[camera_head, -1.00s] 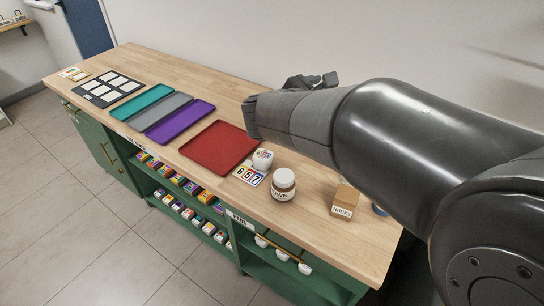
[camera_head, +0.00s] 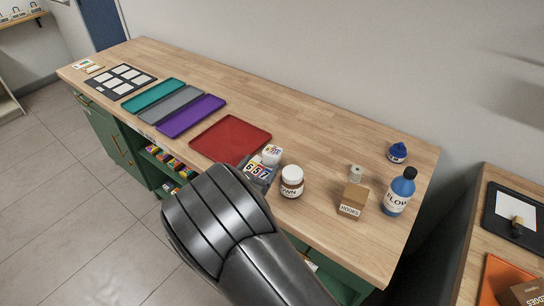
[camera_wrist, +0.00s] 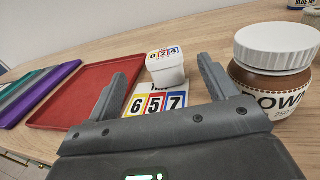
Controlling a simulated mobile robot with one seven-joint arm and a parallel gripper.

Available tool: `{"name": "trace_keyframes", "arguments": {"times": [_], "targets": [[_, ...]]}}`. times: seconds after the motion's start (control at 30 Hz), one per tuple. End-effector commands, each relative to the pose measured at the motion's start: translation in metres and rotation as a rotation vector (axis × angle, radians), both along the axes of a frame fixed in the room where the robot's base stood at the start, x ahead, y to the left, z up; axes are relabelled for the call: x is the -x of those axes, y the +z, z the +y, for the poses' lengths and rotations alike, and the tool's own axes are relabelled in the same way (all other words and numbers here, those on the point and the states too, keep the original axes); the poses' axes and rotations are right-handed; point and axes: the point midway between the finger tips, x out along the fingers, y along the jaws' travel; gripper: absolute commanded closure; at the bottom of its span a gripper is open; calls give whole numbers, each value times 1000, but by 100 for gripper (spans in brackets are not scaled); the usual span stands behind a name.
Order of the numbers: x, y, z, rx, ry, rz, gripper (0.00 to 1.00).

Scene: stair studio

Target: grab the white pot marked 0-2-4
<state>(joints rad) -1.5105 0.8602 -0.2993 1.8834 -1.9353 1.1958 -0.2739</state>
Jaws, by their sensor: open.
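The white pot marked 0-2-4 (camera_wrist: 165,67) stands on the wooden counter in the wrist view, its lid showing coloured digit panels. It lies ahead of my gripper (camera_wrist: 165,80), between the lines of the two open fingers and apart from both. In the head view the pot (camera_head: 272,154) stands beside the red tray's right corner. There my arm's dark links cover most of my gripper. A card reading 6-5-7 (camera_wrist: 157,102) lies flat on the counter in front of the pot, partly behind the gripper body.
A brown jar with a white lid (camera_head: 291,182) stands close to the right of the pot. The red tray (camera_head: 231,139) lies to the left. A hooks box (camera_head: 352,200), a blue bottle (camera_head: 399,192) and a blue ink pot (camera_head: 397,152) stand farther right.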

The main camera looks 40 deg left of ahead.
Motion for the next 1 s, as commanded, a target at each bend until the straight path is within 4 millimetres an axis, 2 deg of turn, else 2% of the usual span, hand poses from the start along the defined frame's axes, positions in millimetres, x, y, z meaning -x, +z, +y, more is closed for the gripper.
{"name": "trace_keyframes", "arguments": {"times": [0.17, 0.8, 1.0], "targets": [[-8, -8, 1, 0, -2, -1, 22], [-93, -13, 18, -1, -2, -1, 22], [-106, -12, 21, -1, 0, 0, 22]]}}
